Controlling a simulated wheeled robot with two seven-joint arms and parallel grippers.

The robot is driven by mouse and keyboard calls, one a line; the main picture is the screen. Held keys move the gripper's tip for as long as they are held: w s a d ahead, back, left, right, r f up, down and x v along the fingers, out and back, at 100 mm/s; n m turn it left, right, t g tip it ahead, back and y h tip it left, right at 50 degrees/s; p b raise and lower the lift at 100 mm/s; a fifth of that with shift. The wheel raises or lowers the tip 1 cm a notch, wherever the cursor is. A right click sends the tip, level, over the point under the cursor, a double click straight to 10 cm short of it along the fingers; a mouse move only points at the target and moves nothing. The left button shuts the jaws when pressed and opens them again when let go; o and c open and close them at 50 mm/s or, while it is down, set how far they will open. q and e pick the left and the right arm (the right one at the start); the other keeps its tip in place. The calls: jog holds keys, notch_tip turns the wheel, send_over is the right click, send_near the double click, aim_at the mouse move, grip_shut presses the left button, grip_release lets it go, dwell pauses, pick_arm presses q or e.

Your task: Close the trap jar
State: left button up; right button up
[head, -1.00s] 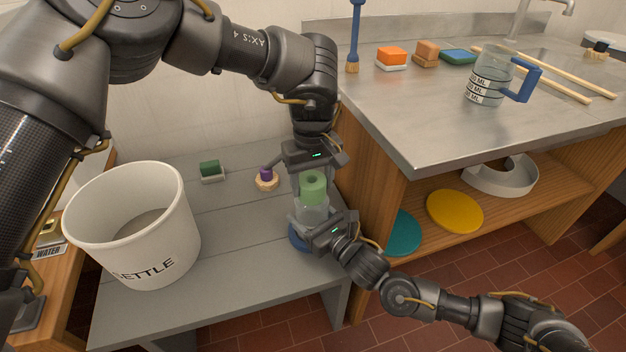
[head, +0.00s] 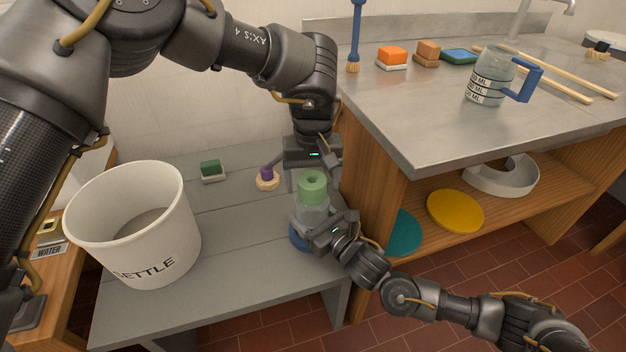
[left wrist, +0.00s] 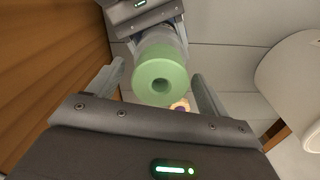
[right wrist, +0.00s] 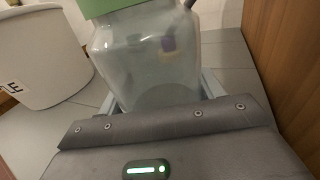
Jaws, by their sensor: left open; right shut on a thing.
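The trap jar (head: 313,214) is a clear jar standing upright on a blue base (head: 300,239) on the grey bench. The lid also shows in the left wrist view (left wrist: 160,78). My right gripper (right wrist: 160,100) is shut on the jar's body, seen close up in the right wrist view (right wrist: 150,60). My left gripper (left wrist: 158,85) is open above the jar, its fingers on either side of the green lid and apart from it.
A white SETTLE bucket (head: 150,245) stands on the bench at left. A purple-topped stopper (head: 266,177) and a green block (head: 211,170) lie behind the jar. The metal counter (head: 430,120) with a measuring jug (head: 488,80) rises at right.

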pick_arm(q)
jog(key=shift+r, duration=2.2)
jog(key=shift+c, duration=0.6)
